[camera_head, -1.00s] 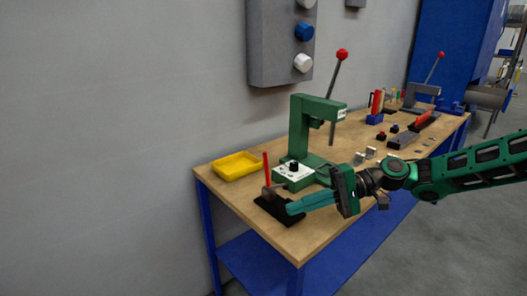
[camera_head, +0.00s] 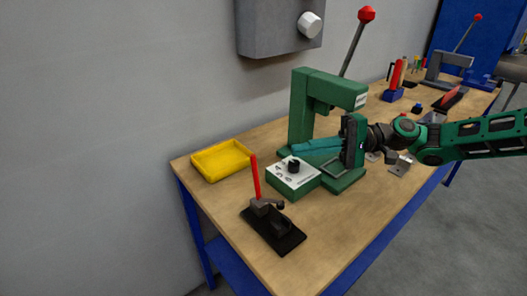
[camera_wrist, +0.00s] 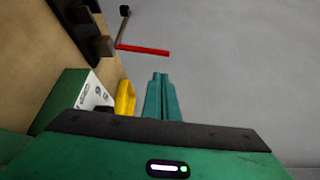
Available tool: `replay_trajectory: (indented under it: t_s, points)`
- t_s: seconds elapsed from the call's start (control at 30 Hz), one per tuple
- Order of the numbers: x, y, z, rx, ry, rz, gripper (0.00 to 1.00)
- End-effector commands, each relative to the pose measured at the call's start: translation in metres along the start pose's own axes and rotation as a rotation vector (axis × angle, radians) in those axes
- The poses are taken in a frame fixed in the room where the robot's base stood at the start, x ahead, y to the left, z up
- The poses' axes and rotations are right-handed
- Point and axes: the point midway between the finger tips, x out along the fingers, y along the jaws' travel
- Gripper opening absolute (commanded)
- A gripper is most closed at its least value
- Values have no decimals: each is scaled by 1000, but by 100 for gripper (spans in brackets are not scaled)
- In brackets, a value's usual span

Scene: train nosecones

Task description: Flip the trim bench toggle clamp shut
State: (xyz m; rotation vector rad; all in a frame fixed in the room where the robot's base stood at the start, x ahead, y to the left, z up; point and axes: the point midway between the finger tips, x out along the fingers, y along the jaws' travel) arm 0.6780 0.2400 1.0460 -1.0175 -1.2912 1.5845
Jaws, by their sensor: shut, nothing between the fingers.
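The toggle clamp (camera_head: 272,232) sits on the near left corner of the bench, with a black base and grey metal linkage. Its red handle (camera_head: 255,178) stands nearly upright, leaning slightly left. In the wrist view the red handle (camera_wrist: 143,50) lies sideways across the upper middle, apart from my fingers. My gripper (camera_head: 295,148) is shut and empty, its teal fingers pointing left above the control box, behind and to the right of the handle. In the wrist view my closed fingertips (camera_wrist: 160,78) point up the picture, below the handle.
A green press (camera_head: 302,110) with a lever stands just behind my gripper. Its control box (camera_head: 293,178) with a black knob lies under my fingers. A yellow tray (camera_head: 221,161) is at the left rear. Bench top (camera_head: 335,235) right of the clamp is clear.

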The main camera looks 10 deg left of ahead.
Motion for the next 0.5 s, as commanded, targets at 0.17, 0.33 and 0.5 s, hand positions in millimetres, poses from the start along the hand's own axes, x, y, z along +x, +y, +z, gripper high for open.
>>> replay_trajectory:
  t_s: [0.17,0.33,0.5]
  points:
    - [6,0,0,0,-6,1,0]
    - [24,0,1,0,-10,2,0]
    - [53,-1,2,-1,-11,1,0]
